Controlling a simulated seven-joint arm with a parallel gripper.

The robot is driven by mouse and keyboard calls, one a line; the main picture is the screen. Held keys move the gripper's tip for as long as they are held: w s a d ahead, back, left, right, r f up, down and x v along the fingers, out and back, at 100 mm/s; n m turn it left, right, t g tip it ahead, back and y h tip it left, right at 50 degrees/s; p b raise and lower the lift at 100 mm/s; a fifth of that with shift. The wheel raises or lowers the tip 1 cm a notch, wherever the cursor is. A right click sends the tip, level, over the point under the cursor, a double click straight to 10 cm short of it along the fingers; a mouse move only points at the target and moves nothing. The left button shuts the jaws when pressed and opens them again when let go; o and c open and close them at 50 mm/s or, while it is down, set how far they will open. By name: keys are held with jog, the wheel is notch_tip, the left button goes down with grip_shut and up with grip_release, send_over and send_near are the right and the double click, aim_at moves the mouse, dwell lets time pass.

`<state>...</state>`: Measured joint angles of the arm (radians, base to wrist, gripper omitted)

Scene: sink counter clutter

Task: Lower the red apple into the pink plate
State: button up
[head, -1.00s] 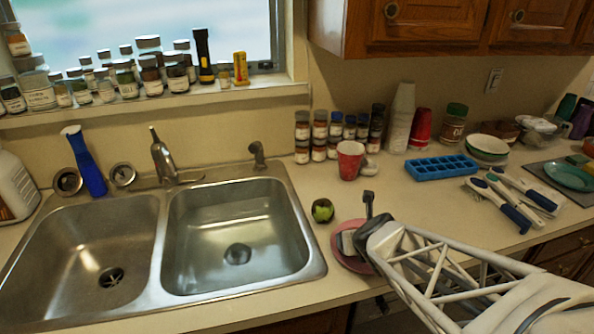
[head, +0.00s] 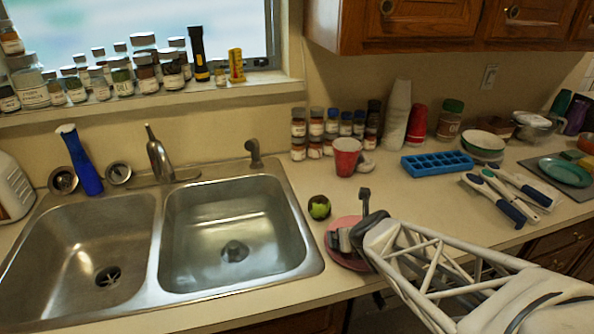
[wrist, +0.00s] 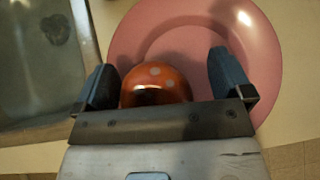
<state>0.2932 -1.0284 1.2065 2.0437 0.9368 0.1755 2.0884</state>
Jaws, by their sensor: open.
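The red apple (wrist: 155,82) is orange-red with pale spots and sits between the two fingers of my gripper (wrist: 163,70) in the wrist view. The fingers are spread apart, with a clear gap on the right side. The apple overlaps the near part of the pink plate (wrist: 266,55); whether it touches the plate cannot be told. In the head view my gripper (head: 352,220) is low over the pink plate (head: 343,223) on the counter, right of the sink. The apple is hidden there.
The double sink (head: 233,235) is to the left. A red cup (head: 346,157), blue ice tray (head: 437,164) and several utensils (head: 500,197) stand behind and to the right.

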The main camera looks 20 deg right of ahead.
jog(key=shift+v, duration=3.9)
jog(key=shift+a+r+n+y, duration=0.3)
jog(key=shift+a+r+n, duration=0.3)
jog(key=shift+n, duration=0.5)
jog(key=s+a+r+n+g, duration=0.3)
jog(key=s+a+r+n, duration=0.1)
jog(key=n, duration=1.3)
jog(key=s+a+r+n+g, duration=0.3)
jog(key=s+a+r+n, duration=0.2)
jog(key=n, duration=1.2)
notch_tip(320, 180, up, 2)
jog(key=shift+s+r+n+g, duration=0.1)
jog(key=shift+s+n+g, duration=0.3)
jog(key=shift+s, duration=0.45)
